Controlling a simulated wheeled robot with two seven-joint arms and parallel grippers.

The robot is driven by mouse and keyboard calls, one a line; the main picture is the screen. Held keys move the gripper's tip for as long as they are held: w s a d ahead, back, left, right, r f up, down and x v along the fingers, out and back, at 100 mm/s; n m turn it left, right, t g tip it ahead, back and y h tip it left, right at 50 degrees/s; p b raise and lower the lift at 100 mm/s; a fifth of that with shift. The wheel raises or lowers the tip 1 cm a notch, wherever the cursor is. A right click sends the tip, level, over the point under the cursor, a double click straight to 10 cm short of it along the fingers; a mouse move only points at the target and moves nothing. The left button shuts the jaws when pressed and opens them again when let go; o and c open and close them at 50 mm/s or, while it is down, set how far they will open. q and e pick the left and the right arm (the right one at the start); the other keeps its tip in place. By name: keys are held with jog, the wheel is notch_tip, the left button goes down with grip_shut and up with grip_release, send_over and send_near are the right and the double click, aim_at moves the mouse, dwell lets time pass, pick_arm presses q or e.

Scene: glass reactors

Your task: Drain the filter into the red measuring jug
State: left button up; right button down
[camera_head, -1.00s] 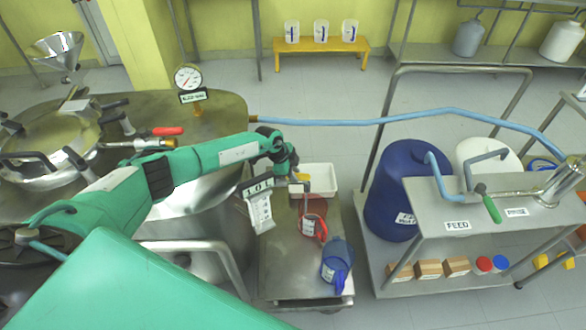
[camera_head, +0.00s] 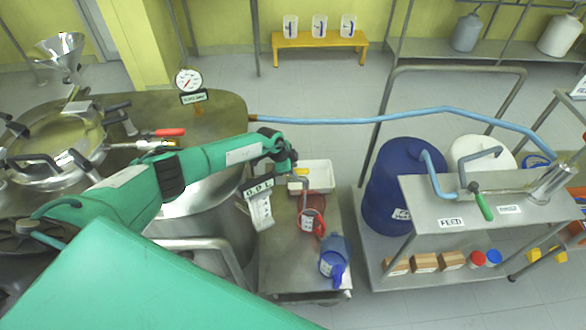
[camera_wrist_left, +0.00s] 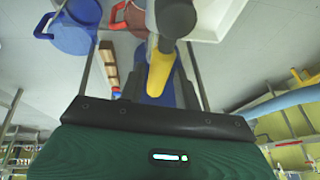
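The red measuring jug (camera_head: 311,222) stands on a steel trolley, below and slightly right of my left gripper in the head view. It shows partly at the top of the left wrist view (camera_wrist_left: 132,16). A yellow valve handle (camera_wrist_left: 160,72) on a grey pipe is between the fingers of my left gripper (camera_wrist_left: 145,70) in the wrist view. The fingers look spread, with gaps on both sides of the handle. In the head view my left gripper (camera_head: 291,163) is beside the outlet of a large steel vessel (camera_head: 205,200); details there are partly hidden. My right gripper is not visible.
A blue jug (camera_head: 333,262) stands in front of the red jug on the trolley (camera_head: 280,255). A white tray (camera_head: 322,172) lies at the trolley's back. A white label plate (camera_head: 261,211) hangs by the gripper. A blue drum (camera_head: 400,180) stands to the right.

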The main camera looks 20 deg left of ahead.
pick_arm(q)
jog(key=shift+o, duration=0.6)
jog(key=shift+r, duration=0.2)
notch_tip(320, 180, up, 20)
jog(key=shift+f+b, duration=0.2)
jog(key=shift+b, duration=0.25)
jog(key=shift+f, duration=0.1)
